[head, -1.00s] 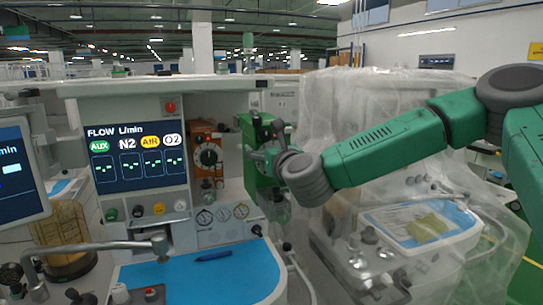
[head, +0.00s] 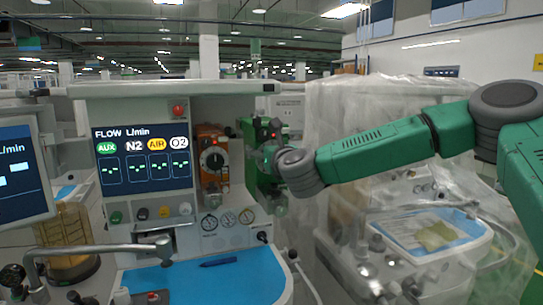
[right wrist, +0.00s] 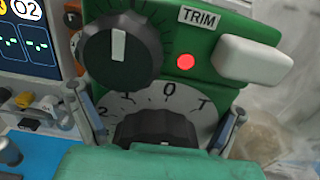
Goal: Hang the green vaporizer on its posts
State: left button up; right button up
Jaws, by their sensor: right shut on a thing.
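The green vaporizer (head: 249,135) is upright at the right side of the anaesthesia machine, right of the orange vaporizer (head: 212,158). My right gripper (head: 268,158) is at its right part in the head view and is shut on it. In the right wrist view the green vaporizer (right wrist: 205,70) fills the middle, with a black dial, a red light and a TRIM label. The fingers of my right gripper (right wrist: 160,122) lie on both sides of its lower dial. The posts are hidden, and I cannot tell whether the vaporizer touches them. My left gripper is not in view.
The machine has a flow screen (head: 143,160) and a blue work surface (head: 205,280) with a pen. A metal arm (head: 95,248) crosses its front left. A second monitor (head: 20,175) stands at the left edge. A plastic-covered cart (head: 385,185) stands close on the right.

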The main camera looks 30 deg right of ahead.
jog(key=f+b+x, duration=0.1)
jog(key=b+x, duration=0.2)
jog(key=x, duration=1.6)
jog(key=shift+d, duration=0.3)
jog(key=shift+s, duration=0.15)
dwell(0.6)
jog(key=shift+a+f+b, duration=0.15)
jog(key=shift+f+b, duration=0.1)
jog(key=shift+b, duration=0.5)
dwell(0.5)
jog(key=shift+s+r+b, duration=0.1)
jog(key=shift+b, duration=0.35)
dwell(0.9)
